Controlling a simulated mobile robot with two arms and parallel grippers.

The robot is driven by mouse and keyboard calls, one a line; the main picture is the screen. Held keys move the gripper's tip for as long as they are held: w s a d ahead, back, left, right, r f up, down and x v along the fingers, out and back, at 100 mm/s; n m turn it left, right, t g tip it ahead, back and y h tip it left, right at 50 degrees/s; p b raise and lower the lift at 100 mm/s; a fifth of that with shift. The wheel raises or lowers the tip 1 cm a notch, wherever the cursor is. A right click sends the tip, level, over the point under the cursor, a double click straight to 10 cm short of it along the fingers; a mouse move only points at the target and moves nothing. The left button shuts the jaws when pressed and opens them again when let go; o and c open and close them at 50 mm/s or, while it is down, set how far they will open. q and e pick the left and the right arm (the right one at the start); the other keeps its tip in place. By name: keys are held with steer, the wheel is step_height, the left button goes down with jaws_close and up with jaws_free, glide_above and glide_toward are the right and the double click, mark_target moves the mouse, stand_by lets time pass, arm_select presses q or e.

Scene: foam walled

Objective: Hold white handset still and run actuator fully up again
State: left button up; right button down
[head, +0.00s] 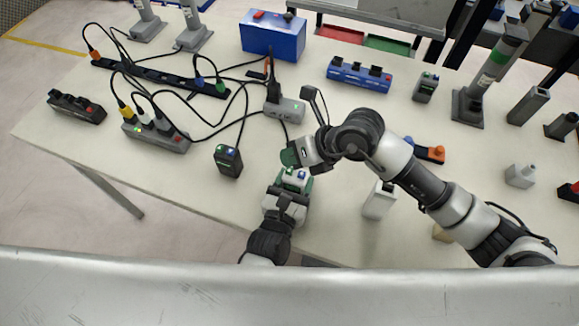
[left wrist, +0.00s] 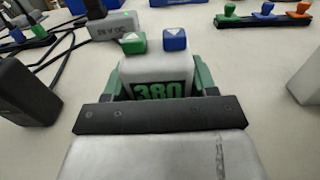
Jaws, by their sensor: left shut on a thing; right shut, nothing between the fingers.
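The white handset (head: 294,178) has a green and a blue button on top. In the left wrist view the handset (left wrist: 158,75) carries the green number 380, with its green button (left wrist: 133,43) left and its blue button (left wrist: 174,40) right. My left gripper (head: 290,188) is shut on the handset near the table's front edge; its green fingers (left wrist: 160,82) sit on both sides. My right gripper (head: 291,157) is shut and empty, just behind and above the handset in the head view. I cannot tell whether it touches a button. Which column is the actuator is unclear.
A grey 24 V DC box (head: 285,108) with a black plug stands behind the grippers. A dark handset (head: 228,160) stands left, a white block (head: 379,199) right. A column with a green band (head: 490,75) stands back right. Cables and power strips (head: 157,137) cover the left.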

mark_target(291, 168)
steer(key=shift+r, duration=2.3)
arm_select(q)
steer(key=o, duration=1.1)
